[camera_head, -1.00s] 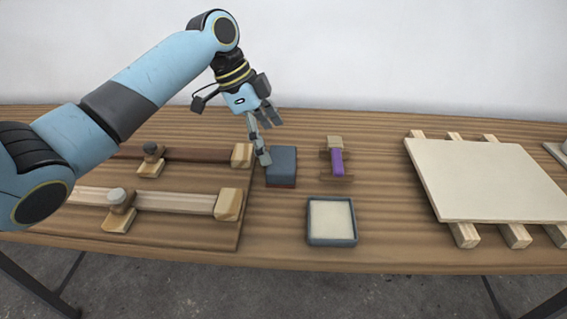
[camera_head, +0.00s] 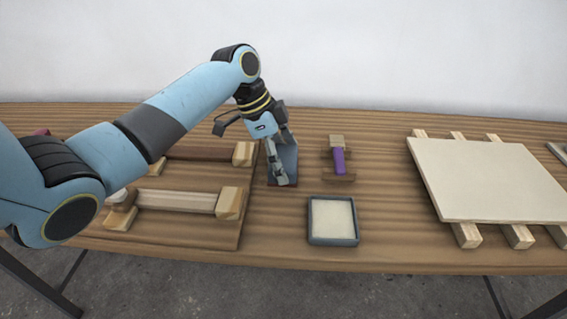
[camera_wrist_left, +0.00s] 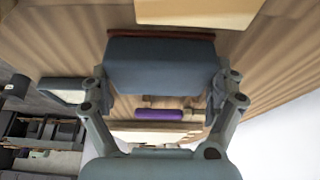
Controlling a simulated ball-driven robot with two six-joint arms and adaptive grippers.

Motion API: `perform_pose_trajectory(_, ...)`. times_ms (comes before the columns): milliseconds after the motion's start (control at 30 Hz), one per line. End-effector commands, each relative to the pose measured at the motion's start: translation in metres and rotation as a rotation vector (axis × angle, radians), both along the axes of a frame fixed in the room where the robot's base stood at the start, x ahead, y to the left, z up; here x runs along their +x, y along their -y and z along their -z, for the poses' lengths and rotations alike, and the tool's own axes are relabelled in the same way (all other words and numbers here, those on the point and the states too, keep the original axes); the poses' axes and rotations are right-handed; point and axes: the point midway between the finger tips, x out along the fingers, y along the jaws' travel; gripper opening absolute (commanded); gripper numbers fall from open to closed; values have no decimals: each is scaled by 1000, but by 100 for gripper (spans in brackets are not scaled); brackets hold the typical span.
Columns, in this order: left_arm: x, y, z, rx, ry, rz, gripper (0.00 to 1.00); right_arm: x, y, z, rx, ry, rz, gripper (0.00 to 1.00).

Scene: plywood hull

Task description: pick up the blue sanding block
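The blue sanding block (camera_head: 290,154) lies on the wooden bench with its reddish-brown underside against the top. My left gripper (camera_head: 281,178) is right over it and hides part of it in the head view. In the left wrist view the block (camera_wrist_left: 160,62) fills the space ahead of the spread fingers (camera_wrist_left: 160,88), one finger near each side. The fingers are open; whether they touch the block's sides I cannot tell. My right gripper is out of view.
A shallow grey-rimmed tray (camera_head: 333,241) is in front. A pale panel (camera_head: 490,180) rests on battens at the right.

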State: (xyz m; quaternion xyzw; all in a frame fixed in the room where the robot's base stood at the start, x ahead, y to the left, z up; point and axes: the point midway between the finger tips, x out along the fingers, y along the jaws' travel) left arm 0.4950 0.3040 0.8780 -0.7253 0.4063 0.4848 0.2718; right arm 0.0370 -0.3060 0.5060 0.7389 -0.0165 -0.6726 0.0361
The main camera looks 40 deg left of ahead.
Motion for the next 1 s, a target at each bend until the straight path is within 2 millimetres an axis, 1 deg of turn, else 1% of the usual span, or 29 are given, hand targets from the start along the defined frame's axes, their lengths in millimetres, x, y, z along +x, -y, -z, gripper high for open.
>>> perform_pose_trajectory(33, 0, 0, 0, 0, 0, 0, 63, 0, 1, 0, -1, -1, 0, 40)
perform_pose_trajectory(100, 0, 0, 0, 0, 0, 0, 56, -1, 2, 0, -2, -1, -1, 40)
perform_pose_trajectory(333, 0, 0, -1, 0, 1, 0, 56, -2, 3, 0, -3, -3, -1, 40)
perform_pose_trajectory(433, 0, 0, -5, 0, 1, 0, 56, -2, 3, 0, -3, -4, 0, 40)
perform_pose_trajectory(567, 1, 0, -19, 1, 4, 1, 56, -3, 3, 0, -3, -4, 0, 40)
perform_pose_trajectory(700, 2, 1, -45, 0, 6, 1, 56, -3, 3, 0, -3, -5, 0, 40)
perform_pose_trajectory(767, 5, 18, -51, -6, 5, 3, 56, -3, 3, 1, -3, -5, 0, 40)
perform_pose_trajectory(1000, 15, 72, -85, -6, 6, 1, 56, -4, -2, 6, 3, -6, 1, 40)
